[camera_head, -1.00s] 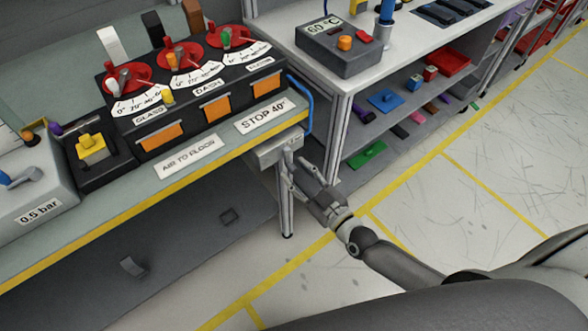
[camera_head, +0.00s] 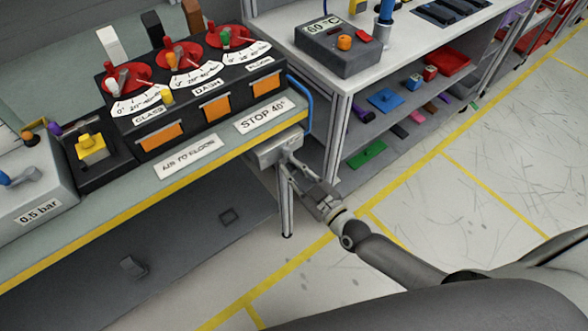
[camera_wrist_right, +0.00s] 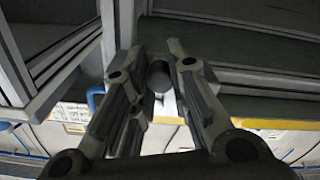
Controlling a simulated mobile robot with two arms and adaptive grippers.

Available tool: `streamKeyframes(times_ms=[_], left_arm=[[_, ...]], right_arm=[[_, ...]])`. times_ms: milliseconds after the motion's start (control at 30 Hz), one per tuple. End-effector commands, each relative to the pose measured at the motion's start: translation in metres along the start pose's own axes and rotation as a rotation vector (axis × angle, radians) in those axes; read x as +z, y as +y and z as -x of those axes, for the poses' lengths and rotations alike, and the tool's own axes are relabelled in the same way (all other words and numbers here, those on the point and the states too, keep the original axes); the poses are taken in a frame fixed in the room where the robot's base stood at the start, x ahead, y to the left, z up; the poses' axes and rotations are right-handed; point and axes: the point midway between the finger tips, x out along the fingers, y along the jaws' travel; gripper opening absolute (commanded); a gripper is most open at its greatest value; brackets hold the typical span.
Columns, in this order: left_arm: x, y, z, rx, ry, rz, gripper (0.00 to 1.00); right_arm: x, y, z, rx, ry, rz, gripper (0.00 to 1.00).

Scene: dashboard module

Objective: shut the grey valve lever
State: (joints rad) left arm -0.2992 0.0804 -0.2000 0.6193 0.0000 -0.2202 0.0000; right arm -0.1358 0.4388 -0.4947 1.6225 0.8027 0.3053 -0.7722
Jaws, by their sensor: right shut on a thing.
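The grey valve lever sits at a light grey housing (camera_head: 274,148) under the right end of the workbench's front edge. In the head view the lever is mostly hidden by my fingers. My right gripper (camera_head: 291,168) is at the housing's right side, its arm coming from the lower right. In the right wrist view the two fingers (camera_wrist_right: 160,82) stand on either side of a grey rounded piece, which appears to be the end of the lever (camera_wrist_right: 159,76). The gripper is shut on it. My left gripper is not in view.
A blue looped handle (camera_head: 307,102) is at the bench's right end, just above the housing. A second table with a shelf (camera_head: 400,110) is to the right. The marked floor (camera_head: 480,200) is open.

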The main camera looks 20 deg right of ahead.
Motion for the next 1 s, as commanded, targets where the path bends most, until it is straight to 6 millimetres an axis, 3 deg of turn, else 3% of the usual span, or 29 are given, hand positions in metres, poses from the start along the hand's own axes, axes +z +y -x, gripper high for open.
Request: streamKeyframes(times_ms=[367,1000], left_arm=[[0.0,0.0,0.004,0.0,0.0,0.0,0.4],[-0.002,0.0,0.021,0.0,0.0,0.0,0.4]], right_arm=[[-0.006,-0.004,-0.001,0.004,0.006,-0.118,0.0],[-0.026,-0.023,-0.002,0.004,0.012,-0.699,0.0]])
